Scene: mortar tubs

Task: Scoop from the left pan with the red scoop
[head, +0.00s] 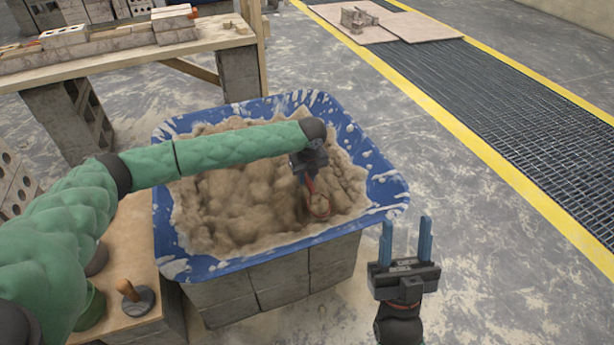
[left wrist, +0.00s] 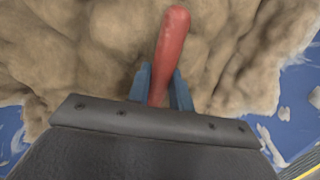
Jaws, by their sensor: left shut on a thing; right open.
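A blue pan (head: 384,187) holds a heap of sandy brown mortar (head: 235,190) and stands on grey blocks. My left gripper (head: 308,176) is over the right part of the heap, pointing down. It is shut on the red scoop (head: 318,204), whose head is at the mortar and looks partly filled or covered by it. In the left wrist view the red handle (left wrist: 170,50) stands between the blue fingers (left wrist: 161,88); the scoop's head is hidden there. My right gripper (head: 406,240) is open and empty, outside the pan at its lower right.
A wooden plank (head: 130,48) with bricks stands behind the pan. A round tool with a wooden knob (head: 134,297) lies on a board at lower left. Grey blocks (head: 270,285) support the pan. The floor to the right is clear up to a yellow-edged grating (head: 470,100).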

